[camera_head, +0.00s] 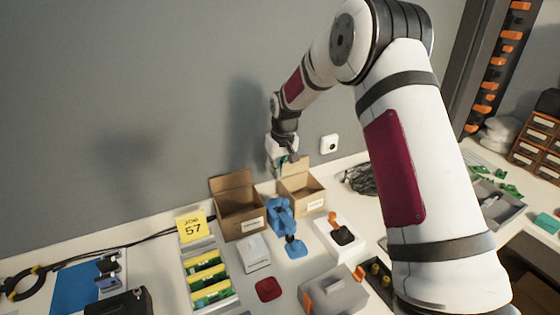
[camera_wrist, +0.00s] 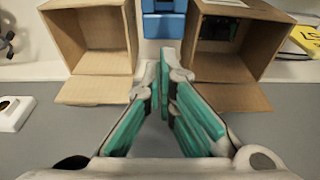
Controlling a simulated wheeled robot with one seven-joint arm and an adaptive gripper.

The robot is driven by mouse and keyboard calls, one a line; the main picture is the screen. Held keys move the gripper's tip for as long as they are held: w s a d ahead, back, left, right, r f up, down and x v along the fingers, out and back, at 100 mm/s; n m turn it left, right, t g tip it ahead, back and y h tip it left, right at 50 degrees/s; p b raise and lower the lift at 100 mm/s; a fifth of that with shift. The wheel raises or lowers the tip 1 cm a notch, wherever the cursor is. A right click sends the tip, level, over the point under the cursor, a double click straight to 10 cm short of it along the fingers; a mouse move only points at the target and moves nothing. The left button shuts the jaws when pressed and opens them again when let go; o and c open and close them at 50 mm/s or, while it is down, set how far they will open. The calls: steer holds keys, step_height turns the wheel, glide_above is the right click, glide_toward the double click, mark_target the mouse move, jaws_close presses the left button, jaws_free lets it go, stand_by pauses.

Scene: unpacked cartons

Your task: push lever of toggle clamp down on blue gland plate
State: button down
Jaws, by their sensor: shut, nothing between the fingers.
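A blue plate (camera_head: 75,287) lies flat on the bench at the far left in the head view; it appears to be the gland plate. A small dark and blue fixture (camera_head: 108,268) stands at its right edge, perhaps the toggle clamp. It is too small to make out how its lever stands. My gripper (camera_head: 284,165) is high over the back of the bench near the wall, well to the right of the plate. In the wrist view my gripper (camera_wrist: 165,65) is shut and empty, its teal-padded fingers meeting at the tips. The plate is outside the wrist view.
Two open cartons, left (camera_head: 238,212) and right (camera_head: 301,190), stand below my gripper. A blue upright device (camera_head: 281,214) stands before them. A yellow sign (camera_head: 193,226) and a tray with green-yellow items (camera_head: 207,284) lie between cartons and plate. A black box (camera_head: 118,304) sits in front.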

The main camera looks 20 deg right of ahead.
mark_target(283, 206)
steer(key=shift+s+d+f+p, duration=0.1)
steer(key=shift+s+f+p, duration=0.35)
steer(key=shift+f, duration=0.4)
steer(key=shift+s+d+f+p, duration=0.1)
steer(key=shift+s+f+p, duration=0.1)
steer(key=shift+s+f, duration=0.45)
steer(key=shift+s+d+f+p, duration=0.1)
steer(key=shift+s+f+p, duration=0.25)
steer(key=shift+f, duration=0.65)
